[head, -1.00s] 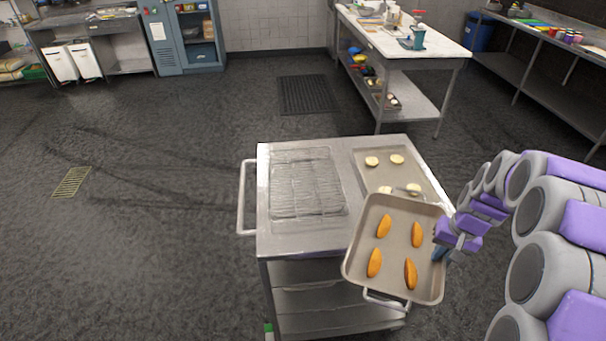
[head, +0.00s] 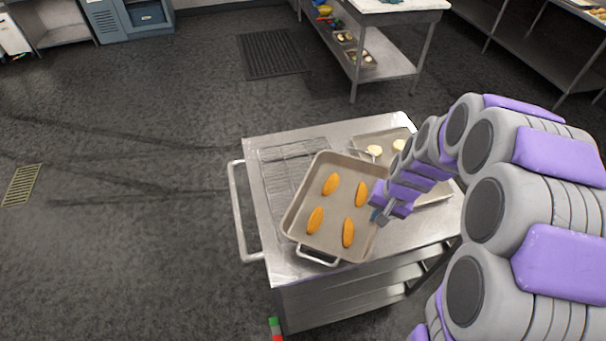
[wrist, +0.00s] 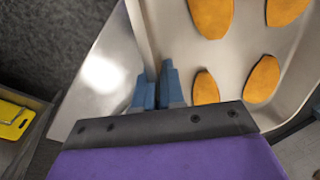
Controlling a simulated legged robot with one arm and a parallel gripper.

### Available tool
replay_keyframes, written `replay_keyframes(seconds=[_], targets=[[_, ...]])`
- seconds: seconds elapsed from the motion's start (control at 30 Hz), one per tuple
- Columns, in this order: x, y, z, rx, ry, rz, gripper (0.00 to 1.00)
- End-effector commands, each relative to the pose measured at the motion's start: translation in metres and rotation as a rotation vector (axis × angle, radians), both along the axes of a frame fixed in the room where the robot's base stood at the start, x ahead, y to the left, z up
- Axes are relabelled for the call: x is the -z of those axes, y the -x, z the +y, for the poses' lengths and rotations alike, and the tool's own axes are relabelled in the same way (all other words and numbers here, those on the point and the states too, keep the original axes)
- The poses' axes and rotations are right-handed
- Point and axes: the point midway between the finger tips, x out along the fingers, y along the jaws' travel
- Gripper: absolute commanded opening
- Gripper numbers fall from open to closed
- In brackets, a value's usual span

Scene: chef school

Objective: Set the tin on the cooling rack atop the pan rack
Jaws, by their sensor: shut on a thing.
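The tin (head: 334,208) is a shallow beige tray with several orange-brown oblong pastries on it and wire handles. My gripper (head: 383,211) is shut on its right rim in the head view. In the wrist view the blue fingers (wrist: 158,88) pinch the tin's wall (wrist: 146,30). The tin is held over the steel cart top, tilted a little. The wire cooling rack (head: 281,160) lies on the left part of the cart top. The tin hides the rack's right and near parts. I cannot tell whether the tin touches the rack.
The steel cart (head: 285,262) has a push handle (head: 238,205) on its left. A second tray (head: 372,140) with pale dough rounds sits on the cart's right, partly hidden by my arm. A worktable (head: 405,68) stands behind. The floor left of the cart is clear.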

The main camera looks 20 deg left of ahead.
Motion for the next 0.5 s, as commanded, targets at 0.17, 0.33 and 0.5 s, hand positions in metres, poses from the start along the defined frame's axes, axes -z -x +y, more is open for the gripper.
replay_keyframes(seconds=[0.17,0.33,0.5], targets=[[-0.008,0.043,0.035,0.048,-0.017,0.004,0.00],[-0.008,0.075,0.058,0.089,-0.022,0.006,0.00],[-0.009,0.092,0.071,0.112,-0.026,0.002,0.00]])
